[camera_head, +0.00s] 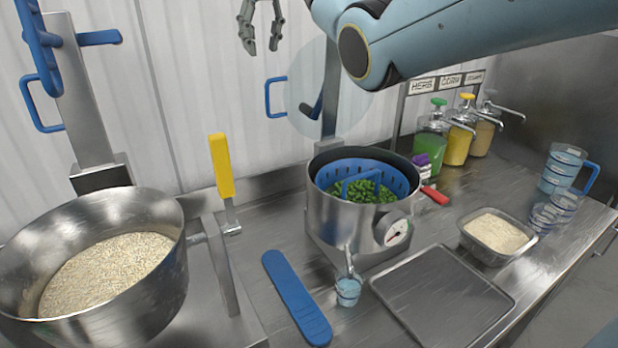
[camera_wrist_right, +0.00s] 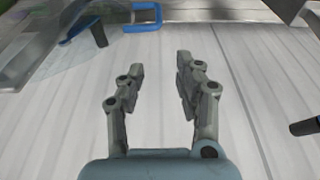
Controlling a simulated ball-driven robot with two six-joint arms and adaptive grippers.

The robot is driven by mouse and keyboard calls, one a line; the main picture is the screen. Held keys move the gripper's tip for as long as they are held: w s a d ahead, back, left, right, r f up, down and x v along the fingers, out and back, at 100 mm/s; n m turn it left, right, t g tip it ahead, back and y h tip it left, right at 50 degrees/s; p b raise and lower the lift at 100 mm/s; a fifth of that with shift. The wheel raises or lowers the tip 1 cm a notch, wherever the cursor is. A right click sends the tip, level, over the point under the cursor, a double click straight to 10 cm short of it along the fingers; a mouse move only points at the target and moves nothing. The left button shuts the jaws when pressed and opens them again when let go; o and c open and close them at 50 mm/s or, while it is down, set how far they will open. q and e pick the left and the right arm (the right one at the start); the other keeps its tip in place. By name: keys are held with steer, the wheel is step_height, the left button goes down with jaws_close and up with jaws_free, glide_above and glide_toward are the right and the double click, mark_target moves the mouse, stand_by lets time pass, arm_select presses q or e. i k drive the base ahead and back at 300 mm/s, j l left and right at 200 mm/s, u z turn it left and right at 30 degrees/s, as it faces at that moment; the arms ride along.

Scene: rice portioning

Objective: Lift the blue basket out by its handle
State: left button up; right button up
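The blue basket (camera_head: 405,181) sits inside a steel pot (camera_head: 335,218) with a round dial on its front. Green pieces lie in the basket. Its blue handle (camera_head: 361,178) arches over them and is clear of any gripper. My right gripper (camera_head: 261,26) is at the top of the head view, well above and to the left of the pot, in front of the white wall. Its two fingers stand apart with nothing between them, as the right wrist view (camera_wrist_right: 160,72) also shows. My left gripper is not in view. The basket does not show clearly in the wrist view.
A see-through round lid (camera_head: 312,75) stands raised behind the pot. A large steel pan (camera_head: 165,285) of grains is at left. A blue paddle (camera_head: 296,297), a flat tray (camera_head: 440,300) and a grain container (camera_head: 522,250) lie around the pot. Pump bottles (camera_head: 458,140) stand behind right.

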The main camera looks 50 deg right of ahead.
mark_target(353, 180)
steer(key=k, duration=1.5)
